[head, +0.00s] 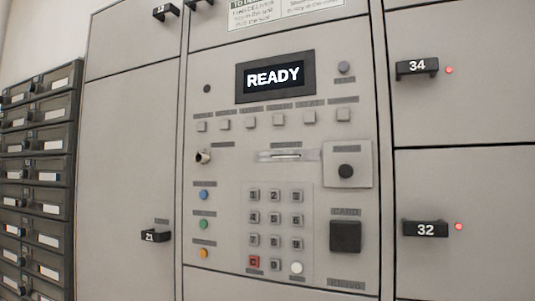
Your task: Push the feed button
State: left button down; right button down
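The control panel (225,175) faces me on the locker wall. Its dark display (275,77) reads READY. Small labels sit by the buttons, but they are too small and blurred to read, so I cannot tell which is the feed button. A row of square grey buttons (278,119) runs under the display. At the left are a blue button (204,195), a green button (203,224) and an orange button (204,253). A keypad (275,217) has a red key (254,262) and a white round button (296,268). A round black button (346,171) is at the right. Neither gripper is in view.
Locker handles 34 (417,67) and 32 (425,229) stick out at the right, each beside a red light. Handle 21 (156,236) sticks out at the left. Dark mailboxes (38,170) line the left edge. Nothing stands in front of the panel.

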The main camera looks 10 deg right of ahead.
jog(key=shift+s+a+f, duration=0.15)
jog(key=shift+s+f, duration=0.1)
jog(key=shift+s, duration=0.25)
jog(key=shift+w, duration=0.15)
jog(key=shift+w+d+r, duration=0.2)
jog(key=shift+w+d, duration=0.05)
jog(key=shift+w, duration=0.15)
